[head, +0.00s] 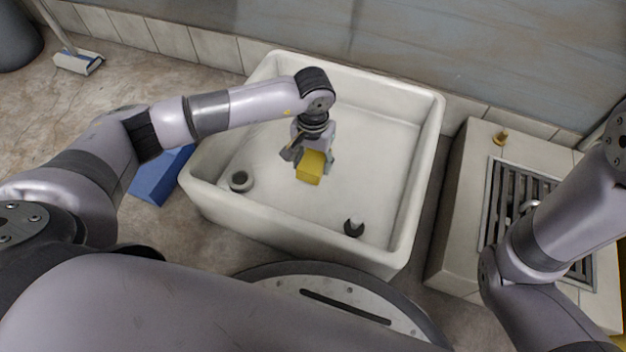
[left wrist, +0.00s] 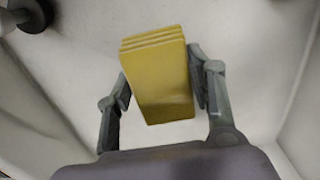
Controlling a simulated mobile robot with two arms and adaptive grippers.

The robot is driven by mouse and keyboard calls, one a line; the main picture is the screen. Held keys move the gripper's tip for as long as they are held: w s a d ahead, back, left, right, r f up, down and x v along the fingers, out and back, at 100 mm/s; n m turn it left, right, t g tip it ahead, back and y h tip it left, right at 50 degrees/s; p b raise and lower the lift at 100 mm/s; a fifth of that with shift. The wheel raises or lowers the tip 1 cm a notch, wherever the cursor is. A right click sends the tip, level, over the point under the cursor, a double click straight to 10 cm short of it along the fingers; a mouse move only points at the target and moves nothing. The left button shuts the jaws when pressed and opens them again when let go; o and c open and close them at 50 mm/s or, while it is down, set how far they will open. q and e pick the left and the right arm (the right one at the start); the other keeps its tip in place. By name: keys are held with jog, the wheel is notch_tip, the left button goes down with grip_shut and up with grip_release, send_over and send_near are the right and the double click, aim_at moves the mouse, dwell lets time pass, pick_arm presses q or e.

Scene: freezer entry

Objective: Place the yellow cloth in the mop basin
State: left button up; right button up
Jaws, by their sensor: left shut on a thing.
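The yellow cloth (head: 311,167) is a folded, block-like stack in the head view, inside the outline of the white mop basin (head: 425,150). My left gripper (head: 313,160) is shut on it. In the left wrist view the yellow cloth (left wrist: 158,75) sits between the two fingers of my left gripper (left wrist: 160,85), with its layered edge at the top. Whether the cloth touches the basin floor cannot be told. My right arm shows at the right of the head view, but its gripper is out of frame.
A dark ring-shaped fitting (head: 241,181) and a small dark round item (head: 354,228) are in the basin. A blue box (head: 160,177) stands left of it. A pale block with a grate (head: 520,185) and a small brass piece (head: 500,137) is at the right. A wall runs behind.

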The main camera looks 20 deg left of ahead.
pick_arm(q)
notch_tip(320, 180, down, 6)
jog(key=b, duration=0.3)
jog(key=shift+r, duration=0.2)
jog(key=shift+f, duration=0.15)
jog(key=o, duration=1.1)
